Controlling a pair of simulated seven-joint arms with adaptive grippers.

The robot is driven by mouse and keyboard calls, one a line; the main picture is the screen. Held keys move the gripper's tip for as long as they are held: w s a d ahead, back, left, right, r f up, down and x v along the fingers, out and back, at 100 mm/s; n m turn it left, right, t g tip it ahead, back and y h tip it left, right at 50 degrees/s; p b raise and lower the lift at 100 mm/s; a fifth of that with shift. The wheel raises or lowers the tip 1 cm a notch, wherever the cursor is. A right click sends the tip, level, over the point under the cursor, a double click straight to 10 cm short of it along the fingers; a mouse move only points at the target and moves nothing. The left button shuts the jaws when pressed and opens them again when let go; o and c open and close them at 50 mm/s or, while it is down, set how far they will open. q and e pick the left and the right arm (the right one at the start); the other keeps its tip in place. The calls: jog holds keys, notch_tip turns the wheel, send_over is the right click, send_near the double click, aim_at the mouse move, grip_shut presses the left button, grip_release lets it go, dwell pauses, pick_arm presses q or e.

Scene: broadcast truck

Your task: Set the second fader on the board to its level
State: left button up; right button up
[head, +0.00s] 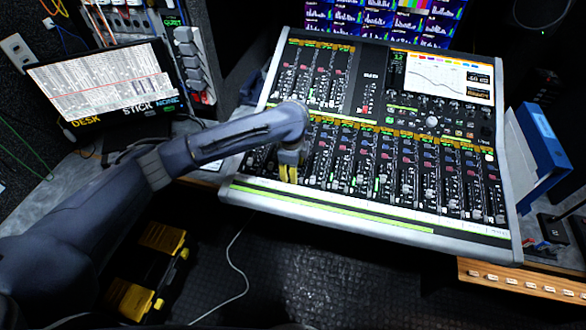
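The board is a large mixing console (226,190) with a silver frame, tilted on the desk. A long lower row of channel strips with small faders runs along its front, and a shorter bank (312,92) sits at its upper left. My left gripper (288,175) points down over the left end of the lower row, its yellow fingertips close together at the faders. The gripper and wrist cover some strips there, so I cannot make out the second fader or whether the fingers touch it. My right gripper is not in view.
A screen (105,85) labelled DESK, STICK and NONE stands at the left. Blue binders (540,140) stand right of the console. Monitors (385,20) rise behind it. Yellow-and-black cases (145,265) and a loose cable lie on the floor below.

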pick_arm(q)
grip_shut()
dwell(0.3)
jog(key=shift+s+d, duration=0.1)
jog(key=shift+d, duration=0.1)
dwell(0.4)
